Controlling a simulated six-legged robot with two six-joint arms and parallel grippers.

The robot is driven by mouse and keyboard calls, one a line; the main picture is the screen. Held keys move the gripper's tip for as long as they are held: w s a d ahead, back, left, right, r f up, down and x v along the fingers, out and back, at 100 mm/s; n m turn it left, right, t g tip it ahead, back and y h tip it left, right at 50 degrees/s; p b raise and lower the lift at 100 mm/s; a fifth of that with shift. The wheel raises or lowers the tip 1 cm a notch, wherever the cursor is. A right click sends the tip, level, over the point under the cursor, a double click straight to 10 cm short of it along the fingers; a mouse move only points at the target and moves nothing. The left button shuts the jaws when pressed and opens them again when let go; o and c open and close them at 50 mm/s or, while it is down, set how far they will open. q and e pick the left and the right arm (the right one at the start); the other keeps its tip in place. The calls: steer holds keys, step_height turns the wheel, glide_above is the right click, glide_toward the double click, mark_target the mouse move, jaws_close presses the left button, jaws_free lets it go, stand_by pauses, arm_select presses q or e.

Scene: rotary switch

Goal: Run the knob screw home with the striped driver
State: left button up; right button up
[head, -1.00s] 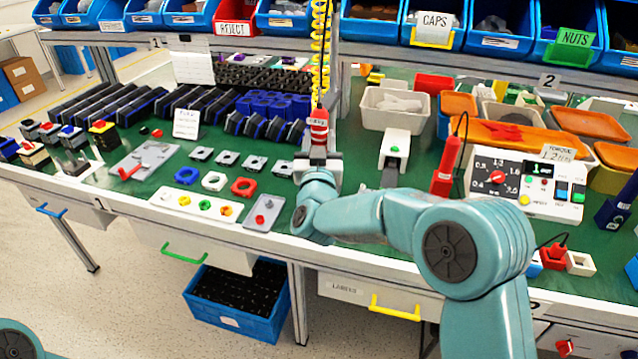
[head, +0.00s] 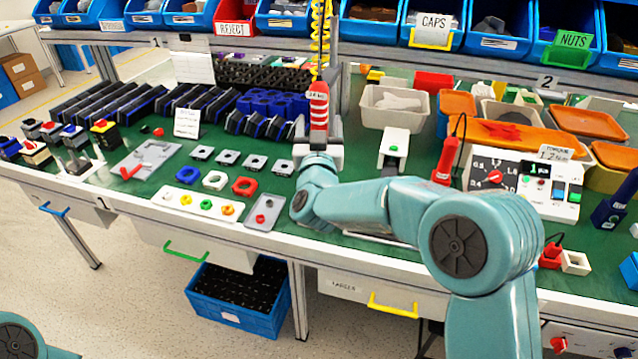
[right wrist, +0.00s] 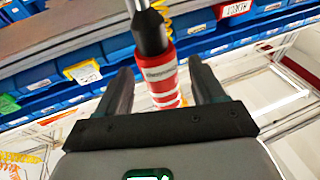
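The driver (head: 318,108), red with white bands, stands upright under a yellow coiled cord in the head view. My right gripper (head: 320,152) is around its lower part. In the right wrist view the driver (right wrist: 160,72) lies between the two fingers of the right gripper (right wrist: 163,88), with a gap showing on each side, so the fingers look open. A grey plate with a small red knob (head: 262,217) lies near the bench's front edge, left of my right gripper. I cannot make out the knob screw. My left gripper is out of view.
A white torque box (head: 525,185) stands at the right, beside a red tool (head: 445,160) on a cord. A white bin (head: 393,112) stands behind my right arm. Loose coloured rings and several small plates lie left of the gripper. Blue bins line the shelf above.

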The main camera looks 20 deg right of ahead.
steer(key=b+v, duration=0.4)
steer(key=v, duration=0.3)
stand_by(0.6)
steer(key=shift+s+a, duration=0.1)
steer(key=shift+a, duration=0.05)
